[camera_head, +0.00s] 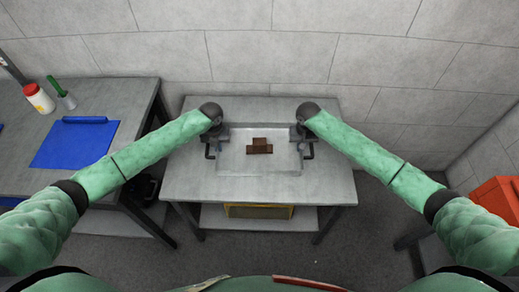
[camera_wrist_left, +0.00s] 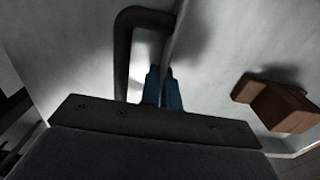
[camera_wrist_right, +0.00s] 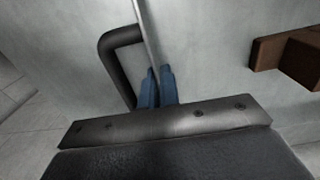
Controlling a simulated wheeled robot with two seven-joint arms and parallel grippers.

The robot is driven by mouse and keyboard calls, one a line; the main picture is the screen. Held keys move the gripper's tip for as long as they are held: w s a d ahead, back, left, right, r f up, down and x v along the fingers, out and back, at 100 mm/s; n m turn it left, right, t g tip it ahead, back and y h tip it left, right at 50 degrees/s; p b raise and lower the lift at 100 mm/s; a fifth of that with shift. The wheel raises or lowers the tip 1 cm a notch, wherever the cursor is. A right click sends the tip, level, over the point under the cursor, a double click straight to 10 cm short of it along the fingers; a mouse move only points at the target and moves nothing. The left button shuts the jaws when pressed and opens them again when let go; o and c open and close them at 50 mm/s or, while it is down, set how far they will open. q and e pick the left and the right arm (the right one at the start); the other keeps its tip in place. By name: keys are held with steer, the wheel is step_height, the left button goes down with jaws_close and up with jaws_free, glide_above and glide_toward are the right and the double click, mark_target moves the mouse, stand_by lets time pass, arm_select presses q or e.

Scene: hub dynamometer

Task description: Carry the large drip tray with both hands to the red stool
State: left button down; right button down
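The large drip tray (camera_head: 232,163) is a shallow, pale metal tray over the middle grey table, with a black handle on each short side. Brown blocks (camera_head: 259,146) lie inside it. My left gripper (camera_head: 212,142) is at the tray's left side. In the left wrist view its blue fingertips (camera_wrist_left: 163,85) are close together on the thin side wall, beside the handle (camera_wrist_left: 122,60). My right gripper (camera_head: 302,142) is at the right side. Its fingertips (camera_wrist_right: 159,84) pinch the other wall beside that handle (camera_wrist_right: 112,62). I cannot tell whether the tray touches the table.
The middle table (camera_head: 330,188) is otherwise clear. A left bench holds a blue mat (camera_head: 75,143), a white jar with a red lid (camera_head: 38,98) and a green-handled tool (camera_head: 62,94). A red-orange object (camera_head: 497,203) is at the right edge; I cannot tell if it is the stool.

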arm_select(q)
steer(key=shift+r, duration=0.2)
arm_select(e)
steer(key=shift+r, duration=0.15)
